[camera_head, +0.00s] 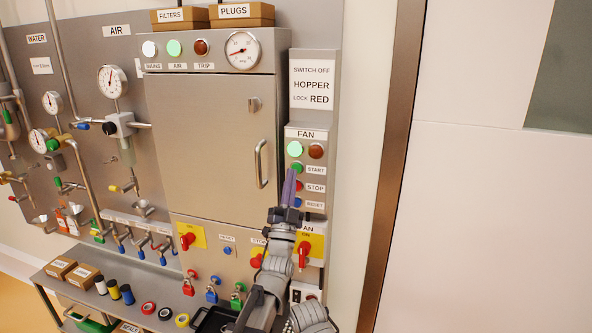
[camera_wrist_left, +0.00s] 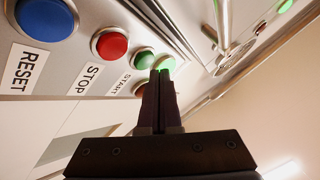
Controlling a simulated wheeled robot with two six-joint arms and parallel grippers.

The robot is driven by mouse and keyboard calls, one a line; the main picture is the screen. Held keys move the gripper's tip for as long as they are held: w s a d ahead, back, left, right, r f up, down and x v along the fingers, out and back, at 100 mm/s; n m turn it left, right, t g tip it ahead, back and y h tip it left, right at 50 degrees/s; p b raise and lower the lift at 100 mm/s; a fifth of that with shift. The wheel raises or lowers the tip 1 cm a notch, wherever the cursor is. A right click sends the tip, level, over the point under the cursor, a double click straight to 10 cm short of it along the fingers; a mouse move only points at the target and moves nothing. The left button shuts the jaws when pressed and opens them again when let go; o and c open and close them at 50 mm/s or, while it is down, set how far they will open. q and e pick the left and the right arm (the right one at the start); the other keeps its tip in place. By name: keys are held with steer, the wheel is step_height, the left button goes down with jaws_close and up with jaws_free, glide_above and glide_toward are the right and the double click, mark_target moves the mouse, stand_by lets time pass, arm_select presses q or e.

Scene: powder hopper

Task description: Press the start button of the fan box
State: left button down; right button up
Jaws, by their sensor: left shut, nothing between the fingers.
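The fan box (camera_head: 319,222) is the narrow grey panel right of the cabinet, labelled FAN. Its green start button (camera_head: 297,168) sits above the red stop button (camera_head: 297,186) and the blue reset button (camera_head: 297,203). My left gripper (camera_head: 291,173) is shut and empty, its dark fingers pointing up just left of and slightly below the start button. In the left wrist view the fingertips (camera_wrist_left: 163,73) are beside the green start button (camera_wrist_left: 145,58), in front of the lit green lamp (camera_wrist_left: 165,63). I cannot tell whether they touch anything. My right gripper is not in view.
Above the buttons are a lit green lamp (camera_head: 294,149) and a dark red lamp (camera_head: 316,151). A red rotary switch (camera_head: 304,250) is below. The cabinet's door handle (camera_head: 261,164) sticks out to the left. The wall to the right is clear.

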arm_select(q)
steer(key=s, duration=0.1)
steer(key=s+a, duration=0.1)
steer(key=s, duration=0.3)
steer(key=shift+a, duration=0.25)
steer(key=shift+w, duration=0.15)
stand_by(0.5)
